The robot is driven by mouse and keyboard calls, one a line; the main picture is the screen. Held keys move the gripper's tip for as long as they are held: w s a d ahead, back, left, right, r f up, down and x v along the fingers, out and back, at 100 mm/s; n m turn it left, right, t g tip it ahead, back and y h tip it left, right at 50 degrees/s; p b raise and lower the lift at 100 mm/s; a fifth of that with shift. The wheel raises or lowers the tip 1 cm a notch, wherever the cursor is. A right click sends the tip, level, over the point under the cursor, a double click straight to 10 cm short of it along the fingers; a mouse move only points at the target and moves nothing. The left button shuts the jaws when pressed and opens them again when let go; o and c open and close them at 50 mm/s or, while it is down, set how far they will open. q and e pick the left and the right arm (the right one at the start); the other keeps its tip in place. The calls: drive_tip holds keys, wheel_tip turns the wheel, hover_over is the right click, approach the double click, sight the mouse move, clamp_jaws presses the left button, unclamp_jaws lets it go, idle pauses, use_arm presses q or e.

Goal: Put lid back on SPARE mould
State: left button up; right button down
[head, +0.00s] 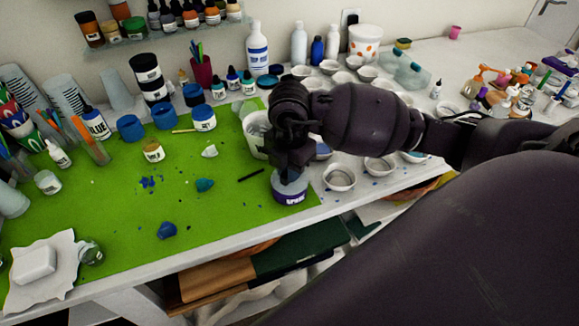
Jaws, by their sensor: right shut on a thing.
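The SPARE mould (290,196) is a small round tub with a purple band and white lettering. It stands on the right front part of the green mat, near the table's front edge. My right gripper (290,176) is directly over the mould, pointing down, with its fingers at the mould's top. It is shut on what seems to be the lid, which the dark fingers mostly hide. I cannot tell whether the lid is seated on the rim. My left gripper is not in view.
A white tub (256,136) stands just behind my right gripper. Several small pale bowls, one a front bowl (339,177), stand to the right. Blue lumps (166,230) and a dark stick (250,174) lie on the green mat (110,205), whose front middle is mostly clear.

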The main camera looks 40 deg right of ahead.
drive_tip(key=shift+p, duration=0.3)
idle(1.1)
drive_tip(key=shift+f, duration=0.15)
idle(1.0)
idle(0.5)
drive_tip(key=c, duration=0.5)
unclamp_jaws()
drive_tip(key=shift+p, duration=0.3)
